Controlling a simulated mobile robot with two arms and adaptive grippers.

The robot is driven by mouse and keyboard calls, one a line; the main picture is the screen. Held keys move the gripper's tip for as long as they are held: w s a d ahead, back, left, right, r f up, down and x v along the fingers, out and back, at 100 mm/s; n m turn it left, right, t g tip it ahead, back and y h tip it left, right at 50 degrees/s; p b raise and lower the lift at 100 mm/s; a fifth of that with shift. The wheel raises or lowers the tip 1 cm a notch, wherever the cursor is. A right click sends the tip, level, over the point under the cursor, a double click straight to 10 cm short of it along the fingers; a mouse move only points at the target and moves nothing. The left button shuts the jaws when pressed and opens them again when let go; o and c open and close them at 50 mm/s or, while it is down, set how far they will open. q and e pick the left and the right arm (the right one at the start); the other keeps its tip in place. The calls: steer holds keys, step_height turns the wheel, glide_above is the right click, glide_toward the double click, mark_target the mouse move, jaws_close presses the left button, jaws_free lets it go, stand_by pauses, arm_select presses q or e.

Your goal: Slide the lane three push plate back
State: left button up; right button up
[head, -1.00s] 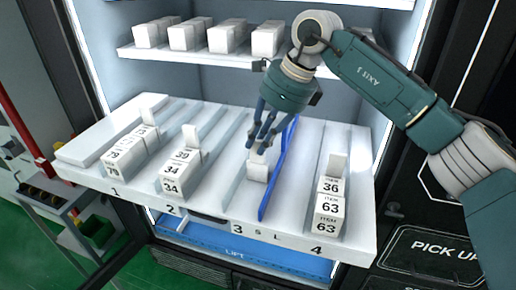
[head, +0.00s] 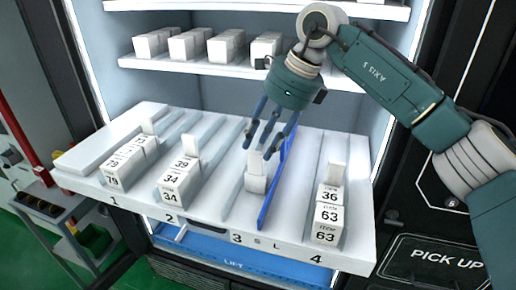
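The pulled-out shelf (head: 88,185) has lanes numbered 1 to 4. In lane three a white push plate (head: 255,162) stands behind a small white block (head: 256,183), beside a blue divider (head: 277,182). My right gripper (head: 267,148) reaches down over lane three, its blue fingers around the top of the push plate. The fingers look slightly apart, and I cannot tell whether they grip the plate. The front of lane three holds no boxes. My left gripper is out of view.
Lanes one (head: 122,168), two (head: 178,182) and four (head: 327,215) hold numbered white boxes with push plates behind them. An upper shelf (head: 185,65) with more boxes is above. The blue lift (head: 215,250) lies below the shelf.

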steer(key=v, duration=0.9)
